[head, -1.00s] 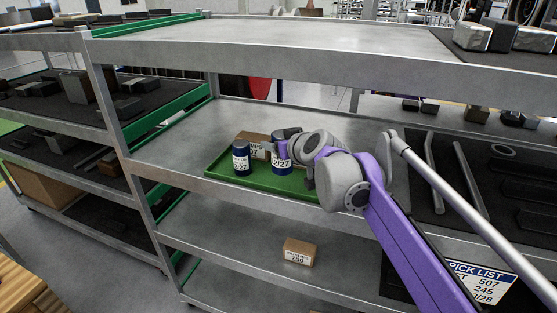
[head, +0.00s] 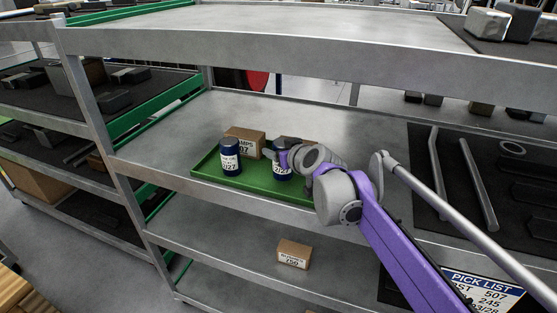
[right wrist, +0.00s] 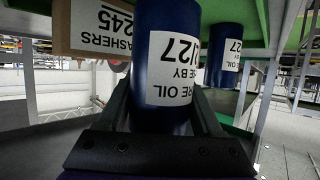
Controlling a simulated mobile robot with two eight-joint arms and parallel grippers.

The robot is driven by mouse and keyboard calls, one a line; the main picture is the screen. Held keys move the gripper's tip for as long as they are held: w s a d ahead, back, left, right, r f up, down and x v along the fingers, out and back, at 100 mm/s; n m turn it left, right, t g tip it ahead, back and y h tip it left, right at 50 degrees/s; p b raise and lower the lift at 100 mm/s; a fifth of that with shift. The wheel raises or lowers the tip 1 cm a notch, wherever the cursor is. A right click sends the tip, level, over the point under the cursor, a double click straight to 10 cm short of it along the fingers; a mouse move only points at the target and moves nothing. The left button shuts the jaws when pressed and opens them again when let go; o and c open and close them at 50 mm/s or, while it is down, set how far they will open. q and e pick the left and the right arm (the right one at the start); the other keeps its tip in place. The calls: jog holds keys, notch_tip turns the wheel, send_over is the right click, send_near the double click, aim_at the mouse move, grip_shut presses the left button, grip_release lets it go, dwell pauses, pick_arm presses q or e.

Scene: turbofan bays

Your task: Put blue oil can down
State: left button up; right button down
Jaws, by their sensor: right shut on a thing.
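The blue oil can with a white label (head: 280,173) is at the right part of the green tray (head: 208,176) on the middle shelf. My right gripper (head: 283,150) is shut on it from above and the right side, hiding its top. In the upside-down right wrist view the can (right wrist: 168,50) stands between the two fingers. Its base is out of frame there, so I cannot tell whether it touches the tray. A second blue can (head: 230,157) stands upright at the tray's left. My left gripper is not in view.
A brown carton (head: 245,142) stands at the back of the tray, and part of another box shows behind my gripper. A small carton (head: 294,254) is on the shelf below. The upper shelf (head: 250,35) hangs over the tray. Bare shelf lies left of the tray.

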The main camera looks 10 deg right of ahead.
jog(key=shift+f, duration=1.45)
jog(key=shift+c, duration=1.6)
grip_release()
jog(key=shift+f, duration=0.1)
